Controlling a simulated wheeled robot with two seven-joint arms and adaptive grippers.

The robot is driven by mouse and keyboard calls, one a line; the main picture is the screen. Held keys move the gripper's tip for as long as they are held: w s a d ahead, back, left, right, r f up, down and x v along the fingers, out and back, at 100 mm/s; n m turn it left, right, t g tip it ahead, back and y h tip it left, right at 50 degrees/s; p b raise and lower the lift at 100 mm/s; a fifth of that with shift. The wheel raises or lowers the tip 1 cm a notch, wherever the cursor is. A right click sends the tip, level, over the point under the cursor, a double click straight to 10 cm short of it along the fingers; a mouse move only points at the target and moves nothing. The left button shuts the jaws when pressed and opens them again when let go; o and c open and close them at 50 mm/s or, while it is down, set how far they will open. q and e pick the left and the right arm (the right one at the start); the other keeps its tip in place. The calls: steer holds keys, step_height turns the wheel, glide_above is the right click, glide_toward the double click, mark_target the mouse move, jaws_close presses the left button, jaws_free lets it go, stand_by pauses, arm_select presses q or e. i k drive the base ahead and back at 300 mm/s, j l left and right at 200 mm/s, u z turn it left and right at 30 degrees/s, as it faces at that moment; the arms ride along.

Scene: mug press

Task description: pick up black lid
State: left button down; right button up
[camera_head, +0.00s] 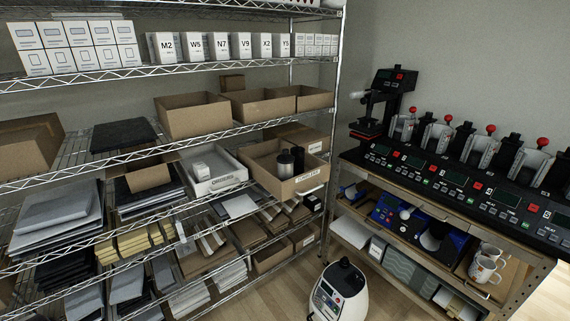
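I cannot single out a loose black lid for certain. Two dark cylinders stand upright in an open cardboard box (262,170) with a printed label on the middle shelf; the nearer one (285,165) is left of the other (298,158). Whether either carries a separate lid is too small to tell. A white rounded machine (350,300) on the floor at the bottom has a black top piece (345,263) and a front panel; its lower part is cut off by the picture edge. Neither of my grippers shows.
A wire shelf rack (200,129) with boxes and flat stacks fills the left. A bench (450,205) with several mug presses (440,133) stands right, white mugs (486,267) on its lower shelf. Wood floor (290,298) shows between rack and bench.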

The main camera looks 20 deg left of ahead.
mark_target(297, 163)
steer(key=i+j+u, duration=0.1)
steer(key=j+u, duration=0.2)
steer(key=i+j+u, duration=0.1)
steer(key=u, duration=0.15)
steer(key=i+j+z, duration=0.15)
steer(key=j, duration=0.4)
steer(key=j+z, duration=0.15)
steer(key=j, duration=0.35)
steer(key=i+j+z, duration=0.2)
steer(key=j, duration=0.4)
steer(key=k+l, duration=0.3)
steer(key=i+l+u, duration=0.15)
steer(key=l, duration=0.15)
